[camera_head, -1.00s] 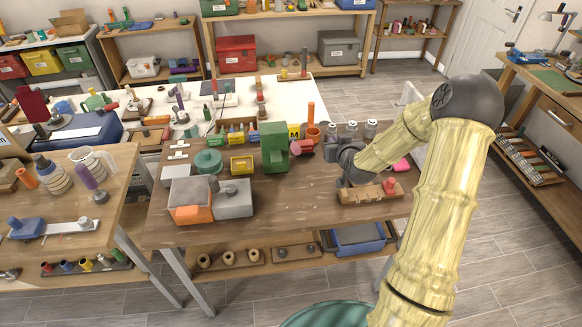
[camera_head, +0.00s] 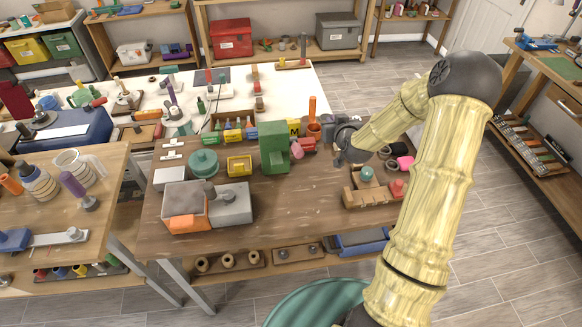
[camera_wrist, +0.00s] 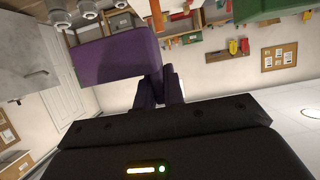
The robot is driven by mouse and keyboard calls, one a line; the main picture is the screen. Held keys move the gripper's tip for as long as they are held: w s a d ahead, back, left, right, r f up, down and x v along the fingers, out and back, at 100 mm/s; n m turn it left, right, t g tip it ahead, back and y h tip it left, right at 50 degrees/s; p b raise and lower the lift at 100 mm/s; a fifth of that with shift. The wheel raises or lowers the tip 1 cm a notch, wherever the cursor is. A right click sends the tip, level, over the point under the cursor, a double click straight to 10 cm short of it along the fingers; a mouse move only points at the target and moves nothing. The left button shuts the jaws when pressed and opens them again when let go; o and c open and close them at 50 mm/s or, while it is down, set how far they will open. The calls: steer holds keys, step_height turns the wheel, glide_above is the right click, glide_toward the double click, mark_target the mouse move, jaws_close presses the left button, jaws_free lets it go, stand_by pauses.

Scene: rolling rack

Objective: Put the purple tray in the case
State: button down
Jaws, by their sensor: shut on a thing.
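The purple tray (camera_wrist: 118,55) fills the upper left of the wrist view, a solid-looking purple block close to the fingers. My gripper (camera_wrist: 158,88) is shut on it at its near corner. In the head view my gripper (camera_head: 340,158) is above the right part of the wooden table, behind a wooden holder; the tray is hard to make out there. A grey box with an orange front (camera_head: 186,224) stands at the table's front left, apparently the case. A grey slab with a knob (camera_head: 234,206) is beside it on the right. The box's inside is not clear.
A green block-shaped device (camera_head: 274,148), a yellow tray (camera_head: 240,166) and a teal round pot (camera_head: 204,163) stand behind the grey box. The wooden holder (camera_head: 368,202) carries teal and red pieces at the right. The table's middle front is bare.

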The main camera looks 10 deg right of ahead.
steer(key=shift+w, duration=0.2)
steer(key=shift+w+f+b, duration=0.3)
steer(key=shift+f+b, duration=0.2)
steer(key=shift+f, duration=0.05)
steer(key=shift+s+f+b, duration=0.3)
steer(key=shift+f+b, duration=0.45)
steer(key=shift+b, duration=0.15)
step_height(320, 180, down, 7)
steer(key=b, duration=0.7)
steer(key=shift+f, duration=0.15)
steer(key=shift+w, duration=0.1)
steer(key=shift+f+p, duration=0.55)
steer(key=shift+f, duration=2.4)
